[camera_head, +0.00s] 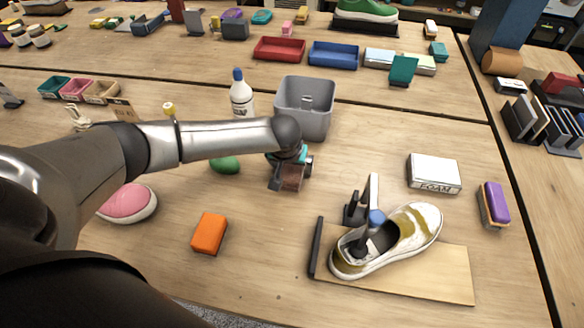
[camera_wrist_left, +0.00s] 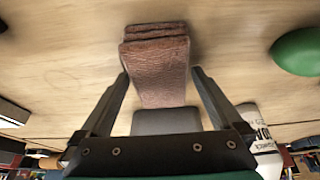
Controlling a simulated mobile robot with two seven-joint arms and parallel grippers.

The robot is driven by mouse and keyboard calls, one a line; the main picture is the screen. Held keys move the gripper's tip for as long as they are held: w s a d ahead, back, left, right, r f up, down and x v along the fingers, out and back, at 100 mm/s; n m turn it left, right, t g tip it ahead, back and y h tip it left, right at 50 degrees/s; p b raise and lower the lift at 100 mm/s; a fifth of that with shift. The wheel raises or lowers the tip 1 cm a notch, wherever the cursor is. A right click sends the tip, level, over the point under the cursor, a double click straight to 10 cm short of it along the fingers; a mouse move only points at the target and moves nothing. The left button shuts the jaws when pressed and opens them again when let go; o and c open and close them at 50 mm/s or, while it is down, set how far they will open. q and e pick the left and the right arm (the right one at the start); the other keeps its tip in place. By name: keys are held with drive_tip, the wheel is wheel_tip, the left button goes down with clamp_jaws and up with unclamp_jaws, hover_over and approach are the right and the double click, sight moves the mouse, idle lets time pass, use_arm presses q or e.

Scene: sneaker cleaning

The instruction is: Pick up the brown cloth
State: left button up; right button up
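The brown cloth (camera_head: 291,184) is folded in layers and lies on the wooden table, in front of the grey bin. In the left wrist view the cloth (camera_wrist_left: 162,72) is at the upper middle, with a wrinkled leathery surface. My left gripper (camera_head: 291,167) is directly over the cloth in the head view, partly hiding it. In the left wrist view its two fingers (camera_wrist_left: 160,75) stand apart, one on each side of the cloth. I cannot tell whether they press on it. My right gripper is not in view.
The grey bin (camera_head: 305,101) and a white bottle (camera_head: 241,96) stand just behind. A green oval item (camera_head: 225,165) lies left of the cloth. An orange block (camera_head: 209,234) is in front left. A sneaker (camera_head: 405,241) on a board (camera_head: 445,272) sits to the right.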

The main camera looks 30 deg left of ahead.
sight(291, 166)
use_arm(q)
drive_tip(key=c, duration=1.2)
wheel_tip(291, 166, up, 20)
drive_tip(key=p, duration=0.3)
drive_tip(key=shift+p, duration=0.3)
